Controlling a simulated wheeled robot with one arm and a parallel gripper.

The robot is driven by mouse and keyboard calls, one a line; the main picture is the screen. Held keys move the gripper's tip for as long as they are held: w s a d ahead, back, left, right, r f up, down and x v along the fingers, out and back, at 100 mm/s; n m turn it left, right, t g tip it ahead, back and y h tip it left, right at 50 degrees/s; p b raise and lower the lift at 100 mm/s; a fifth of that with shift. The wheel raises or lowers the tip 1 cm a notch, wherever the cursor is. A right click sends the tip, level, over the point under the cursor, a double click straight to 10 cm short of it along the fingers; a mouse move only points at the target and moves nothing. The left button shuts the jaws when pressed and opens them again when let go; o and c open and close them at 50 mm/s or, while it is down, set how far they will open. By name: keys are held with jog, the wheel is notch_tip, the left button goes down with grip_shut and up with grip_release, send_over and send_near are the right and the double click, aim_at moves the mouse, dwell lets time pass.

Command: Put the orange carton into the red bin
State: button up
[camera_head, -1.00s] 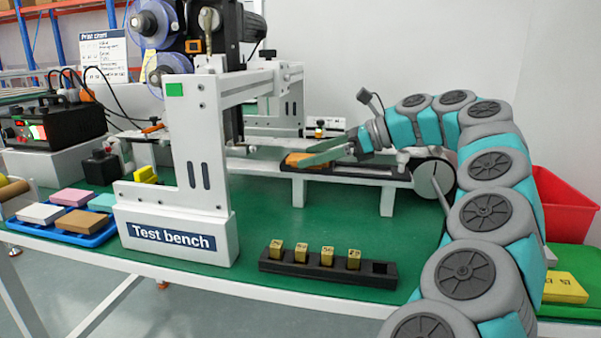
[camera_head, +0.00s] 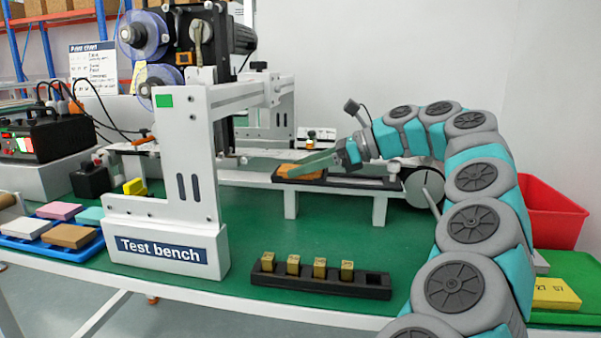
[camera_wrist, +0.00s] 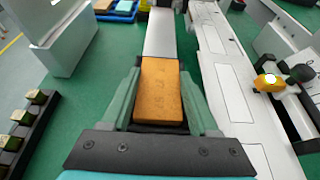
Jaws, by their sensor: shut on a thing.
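The orange carton (camera_wrist: 160,90) lies flat between the two green fingers of my gripper (camera_wrist: 163,95) in the wrist view, which are shut on its sides. In the head view the orange carton (camera_head: 301,171) is at the left end of the dark conveyor, partly hidden by a finger of my gripper (camera_head: 305,166). I cannot tell whether the carton is lifted off the belt. The red bin (camera_head: 552,212) stands at the far right, partly hidden behind my arm, and its inside is barely visible.
The white Test bench frame (camera_head: 160,240) stands left of the conveyor (camera_head: 345,183). A black holder (camera_head: 320,281) with several brass blocks sits at the front. A yellow block (camera_head: 555,293) lies on the green mat (camera_head: 575,270) before the bin. A blue tray (camera_head: 50,248) of coloured boxes is at left.

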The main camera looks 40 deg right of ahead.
jog(key=shift+c, duration=1.3)
jog(key=shift+r, duration=0.15)
notch_tip(320, 180, up, 8)
jog(key=shift+f+p, duration=0.25)
jog(key=shift+p, duration=0.6)
jog(key=shift+r+p, duration=1.05)
jog(key=shift+r, duration=0.15)
